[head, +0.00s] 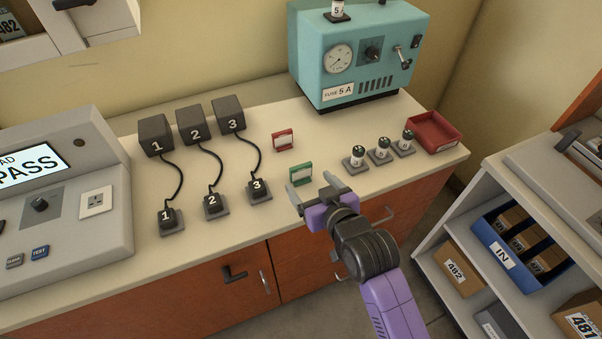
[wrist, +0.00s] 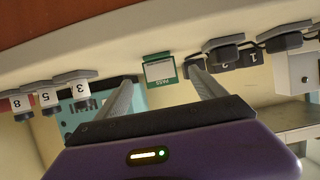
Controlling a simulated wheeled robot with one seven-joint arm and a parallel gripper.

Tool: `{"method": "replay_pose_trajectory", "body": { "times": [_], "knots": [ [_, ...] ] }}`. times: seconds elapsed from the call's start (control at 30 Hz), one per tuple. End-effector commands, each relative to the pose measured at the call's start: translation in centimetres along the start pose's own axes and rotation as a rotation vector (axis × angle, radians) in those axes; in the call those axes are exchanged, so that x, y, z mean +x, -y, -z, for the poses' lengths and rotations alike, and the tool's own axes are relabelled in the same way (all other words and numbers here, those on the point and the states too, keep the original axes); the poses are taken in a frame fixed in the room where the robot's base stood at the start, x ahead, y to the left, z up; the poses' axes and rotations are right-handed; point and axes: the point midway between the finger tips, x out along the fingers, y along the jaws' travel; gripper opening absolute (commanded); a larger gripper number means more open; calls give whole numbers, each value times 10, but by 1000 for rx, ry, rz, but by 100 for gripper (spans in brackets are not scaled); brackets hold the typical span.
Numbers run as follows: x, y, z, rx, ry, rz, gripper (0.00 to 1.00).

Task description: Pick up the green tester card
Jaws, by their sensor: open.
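The green tester card (head: 300,174) stands upright on the bench in the head view, just beyond my fingertips. It has a pale face. My gripper (head: 311,193) is open and empty at the bench's front edge. In the wrist view, which is upside down, the green card (wrist: 160,70) shows beyond and between the two open fingers of my gripper (wrist: 164,82). Its pale face carries lettering that seems to read PASS. I see no contact between fingers and card.
A red card (head: 283,139) stands behind the green one. Numbered plugs (head: 259,188) with cables are to the left. Several small numbered fuses (head: 381,151) and a red tray (head: 434,132) are to the right. A teal machine (head: 355,60) stands at the back.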

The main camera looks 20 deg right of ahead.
Motion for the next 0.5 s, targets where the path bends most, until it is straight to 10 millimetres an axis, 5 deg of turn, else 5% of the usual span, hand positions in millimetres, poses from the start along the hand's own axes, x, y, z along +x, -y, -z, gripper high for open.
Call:
{"method": "replay_pose_trajectory", "body": {
  "times": [0.5],
  "knots": [
    [59,0,7,1,-2,-1,80]
  ]
}}
